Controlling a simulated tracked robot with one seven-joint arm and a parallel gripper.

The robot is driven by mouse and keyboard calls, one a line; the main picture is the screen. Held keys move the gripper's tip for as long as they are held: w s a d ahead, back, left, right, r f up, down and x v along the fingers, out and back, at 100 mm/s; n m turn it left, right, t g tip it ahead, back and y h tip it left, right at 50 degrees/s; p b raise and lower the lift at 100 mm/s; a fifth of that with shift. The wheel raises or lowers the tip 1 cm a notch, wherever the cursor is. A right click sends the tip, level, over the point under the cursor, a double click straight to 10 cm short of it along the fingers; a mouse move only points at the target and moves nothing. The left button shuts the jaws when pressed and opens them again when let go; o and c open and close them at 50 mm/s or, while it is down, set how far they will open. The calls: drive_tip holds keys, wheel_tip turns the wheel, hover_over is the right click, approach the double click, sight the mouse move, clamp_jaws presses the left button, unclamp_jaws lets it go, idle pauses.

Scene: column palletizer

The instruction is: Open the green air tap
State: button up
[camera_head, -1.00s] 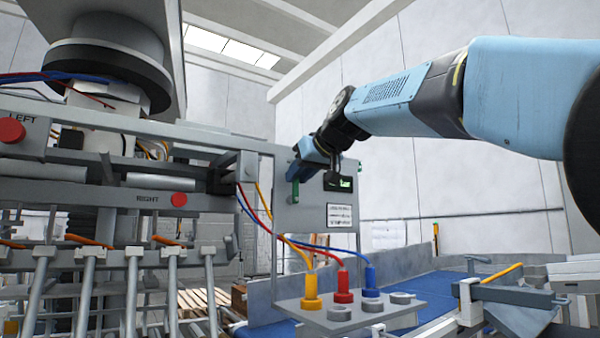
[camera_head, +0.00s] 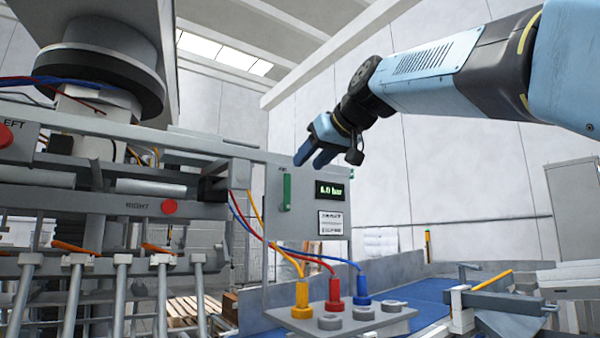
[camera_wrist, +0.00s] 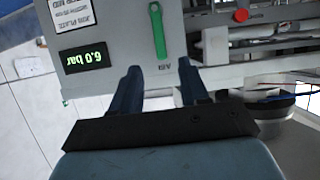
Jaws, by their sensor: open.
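The green air tap (camera_head: 286,192) is a narrow green lever standing upright on the grey panel (camera_head: 306,222), left of a display (camera_head: 330,190) that reads 6.0 bar. In the wrist view the green tap (camera_wrist: 158,32) appears ahead of my gripper, with the display (camera_wrist: 82,57) to its left, upside down. My gripper (camera_head: 310,160) is open and empty, above and to the right of the tap in the head view. In the wrist view my gripper (camera_wrist: 160,72) has its two dark blue fingers apart, and no contact with the tap shows.
A red button (camera_head: 169,206) marked RIGHT sits on the frame left of the panel. Yellow, red and blue hoses run down to coloured connectors (camera_head: 332,293) on a grey plate below. A blue conveyor (camera_head: 425,293) lies behind; open air surrounds my gripper.

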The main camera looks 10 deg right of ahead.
drive_tip(key=shift+v, duration=2.5)
drive_tip(key=shift+f, duration=0.1)
